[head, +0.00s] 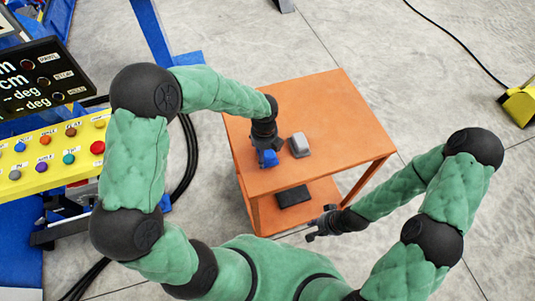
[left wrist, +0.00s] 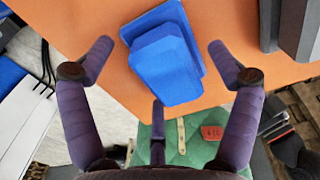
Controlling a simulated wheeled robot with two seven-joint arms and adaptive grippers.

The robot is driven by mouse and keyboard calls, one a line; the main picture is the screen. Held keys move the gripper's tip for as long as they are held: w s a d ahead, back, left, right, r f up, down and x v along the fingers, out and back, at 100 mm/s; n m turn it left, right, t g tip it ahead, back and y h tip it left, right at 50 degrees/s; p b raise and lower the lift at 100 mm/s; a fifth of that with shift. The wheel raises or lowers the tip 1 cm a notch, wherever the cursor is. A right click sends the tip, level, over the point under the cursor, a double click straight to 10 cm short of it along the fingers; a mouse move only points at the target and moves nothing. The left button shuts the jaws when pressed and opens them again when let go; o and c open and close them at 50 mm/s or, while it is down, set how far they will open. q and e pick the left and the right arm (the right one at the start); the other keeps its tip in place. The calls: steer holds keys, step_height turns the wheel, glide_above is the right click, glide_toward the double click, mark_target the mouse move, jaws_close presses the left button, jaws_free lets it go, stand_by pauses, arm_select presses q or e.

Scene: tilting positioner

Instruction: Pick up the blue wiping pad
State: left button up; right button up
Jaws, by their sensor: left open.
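The blue wiping pad (head: 268,158) lies on the orange table (head: 340,115), near its left edge. My left gripper (head: 262,152) is right above the pad in the head view and hides part of it. In the left wrist view the blue pad (left wrist: 165,58), a block on a wider base, shows between the spread fingers of my left gripper (left wrist: 160,62). Gaps remain between the fingers and the pad. My right gripper (head: 318,223) is off the table's front right side, empty, with its fingers apart.
A grey block (head: 299,145) stands just right of the pad on the table. A dark flat item (head: 292,196) lies on the lower shelf. A yellow button panel (head: 55,155) and a display (head: 45,78) stand at the left. The table's right part is clear.

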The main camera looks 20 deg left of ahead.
arm_select(q)
steer(key=c, duration=1.5)
steer(key=shift+r, duration=0.1)
steer(key=shift+r, duration=0.5)
step_height(320, 180, up, 2)
steer(key=shift+r+p, duration=0.2)
steer(key=shift+p, duration=0.35)
steer(key=s+d+r+p, duration=0.3)
steer(key=s+d+r, duration=0.4)
steer(key=d+r, duration=0.2)
steer(key=d, duration=0.2)
steer(key=shift+s+d+r, duration=0.25)
steer(key=shift+s+d, duration=0.05)
steer(key=shift+d, duration=0.1)
